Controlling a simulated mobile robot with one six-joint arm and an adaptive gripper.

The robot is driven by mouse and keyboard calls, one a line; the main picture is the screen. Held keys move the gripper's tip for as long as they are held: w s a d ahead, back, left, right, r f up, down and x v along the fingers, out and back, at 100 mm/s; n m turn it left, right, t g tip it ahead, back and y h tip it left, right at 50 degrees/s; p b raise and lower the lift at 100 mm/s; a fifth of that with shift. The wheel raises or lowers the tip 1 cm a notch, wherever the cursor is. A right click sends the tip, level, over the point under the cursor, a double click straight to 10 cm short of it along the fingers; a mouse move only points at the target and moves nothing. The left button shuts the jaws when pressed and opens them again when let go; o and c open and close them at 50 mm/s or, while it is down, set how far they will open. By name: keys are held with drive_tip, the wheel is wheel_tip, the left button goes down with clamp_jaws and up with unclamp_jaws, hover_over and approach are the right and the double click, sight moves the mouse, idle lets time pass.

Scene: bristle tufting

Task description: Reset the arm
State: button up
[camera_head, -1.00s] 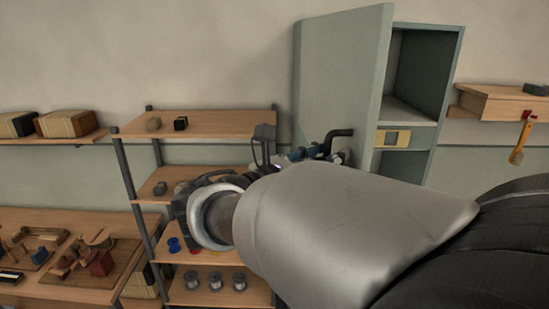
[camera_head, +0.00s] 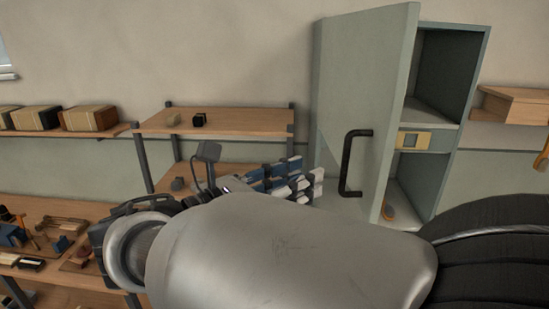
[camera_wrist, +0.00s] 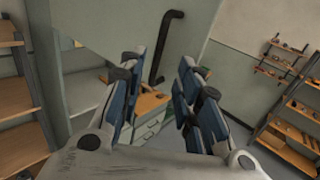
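My gripper (camera_head: 290,180) is in front of the open grey cabinet door, left of its dark handle, in the head view. In the wrist view my gripper (camera_wrist: 158,100) has its two blue-and-dark fingers spread apart with nothing between them. The cabinet door (camera_head: 360,100) stands open with its black handle (camera_head: 354,163). The handle also shows in the wrist view (camera_wrist: 166,45), beyond the fingers. The fingers look apart from the handle. My grey arm hides the lower middle of the head view.
The cabinet (camera_head: 470,110) stands open behind the door. A wooden shelf rack (camera_head: 220,122) with small blocks stands left of it. A workbench (camera_head: 60,210) with tools is at the lower left. In the wrist view a wooden-topped drawer unit (camera_wrist: 150,103) shows beyond the fingers.

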drive_tip(key=s+d+f+m+g+y+b, duration=0.35)
drive_tip(key=d+f+b, duration=0.3)
drive_tip(key=f, duration=0.55)
drive_tip(key=s+d+f+m+g+y+b, duration=0.25)
drive_tip(key=s+d+f+m+b, duration=0.3)
drive_tip(key=d+f, duration=0.4)
drive_tip(key=s+a+f+m+y+b, duration=0.2)
drive_tip(key=f+m+b, duration=0.3)
drive_tip(key=f, duration=0.4)
drive_tip(key=s+a+f+m+y+b, duration=0.2)
drive_tip(key=s+f+m+y+b, duration=0.2)
drive_tip(key=f+b, duration=0.3)
drive_tip(key=s+a+f+m+y+b, duration=0.2)
drive_tip(key=f+m+b, duration=0.3)
drive_tip(key=f, duration=0.7)
drive_tip(key=shift+s+a+m+t+y+b, duration=0.45)
drive_tip(key=shift+s+m, duration=0.3)
drive_tip(key=shift+m, duration=0.25)
